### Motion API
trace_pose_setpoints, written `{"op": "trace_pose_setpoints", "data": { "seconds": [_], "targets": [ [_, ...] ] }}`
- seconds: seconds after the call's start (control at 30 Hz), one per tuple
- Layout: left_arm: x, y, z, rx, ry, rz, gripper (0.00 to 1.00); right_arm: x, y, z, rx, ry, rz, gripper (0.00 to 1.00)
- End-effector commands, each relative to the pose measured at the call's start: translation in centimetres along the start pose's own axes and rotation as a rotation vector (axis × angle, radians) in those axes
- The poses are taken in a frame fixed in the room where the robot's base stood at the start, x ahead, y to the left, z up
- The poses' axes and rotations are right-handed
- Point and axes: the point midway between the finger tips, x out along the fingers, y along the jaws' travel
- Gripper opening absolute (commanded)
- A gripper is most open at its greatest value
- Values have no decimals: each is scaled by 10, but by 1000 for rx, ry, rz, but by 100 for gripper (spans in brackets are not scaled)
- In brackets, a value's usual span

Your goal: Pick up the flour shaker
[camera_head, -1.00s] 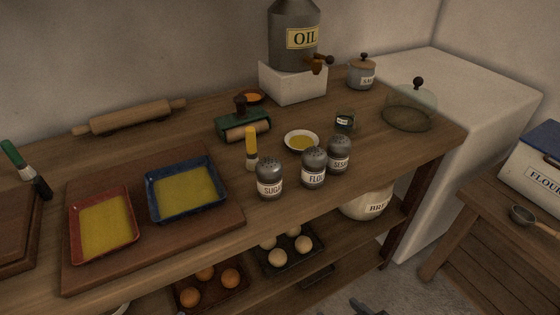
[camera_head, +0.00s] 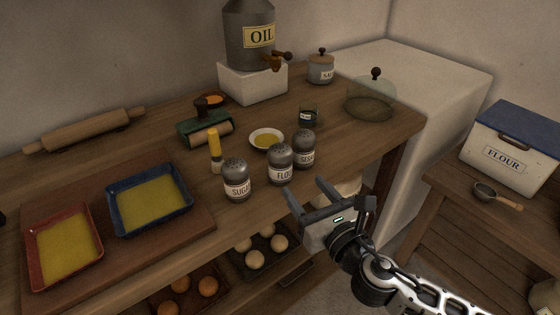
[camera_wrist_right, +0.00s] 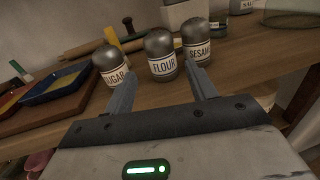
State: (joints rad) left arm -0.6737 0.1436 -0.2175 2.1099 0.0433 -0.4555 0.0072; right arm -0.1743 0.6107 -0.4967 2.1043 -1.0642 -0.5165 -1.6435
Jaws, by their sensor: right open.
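The flour shaker (camera_head: 280,163) is a grey metal shaker with a domed top and a white label. It stands upright near the table's front edge, between the sugar shaker (camera_head: 236,180) and the sesame shaker (camera_head: 304,149). My right gripper (camera_head: 306,191) is open and empty, just in front of and slightly right of the flour shaker in the head view. In the right wrist view, the flour shaker (camera_wrist_right: 162,58) stands beyond and between the two open fingers (camera_wrist_right: 160,88), apart from them. My left gripper is not in view.
The oil can (camera_head: 250,35) is at the back. Eggs (camera_head: 255,259) lie on the shelf below. A flour bin (camera_head: 506,155) is on the right-hand table.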

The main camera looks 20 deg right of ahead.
Motion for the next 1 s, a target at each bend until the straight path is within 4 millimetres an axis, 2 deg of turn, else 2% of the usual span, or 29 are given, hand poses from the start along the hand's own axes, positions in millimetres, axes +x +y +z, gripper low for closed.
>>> {"op": "trace_pose_setpoints", "data": {
  "seconds": [0.03, 0.1, 0.23, 0.47, 0.8, 1.0],
  "targets": [
    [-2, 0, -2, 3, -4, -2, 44, 13, 0, 4, 2, -4, -2, 56],
    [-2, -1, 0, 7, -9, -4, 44, 28, 0, 3, 4, -3, -2, 56],
    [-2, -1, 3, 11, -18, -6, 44, 49, 0, 1, 4, -1, -2, 56],
    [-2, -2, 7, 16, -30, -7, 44, 66, 0, 1, 6, 1, 0, 56],
    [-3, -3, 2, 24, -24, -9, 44, 110, 2, 1, 6, 3, -1, 56],
    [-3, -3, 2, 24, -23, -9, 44, 114, 2, 1, 6, 3, 0, 56]
  ]
}}
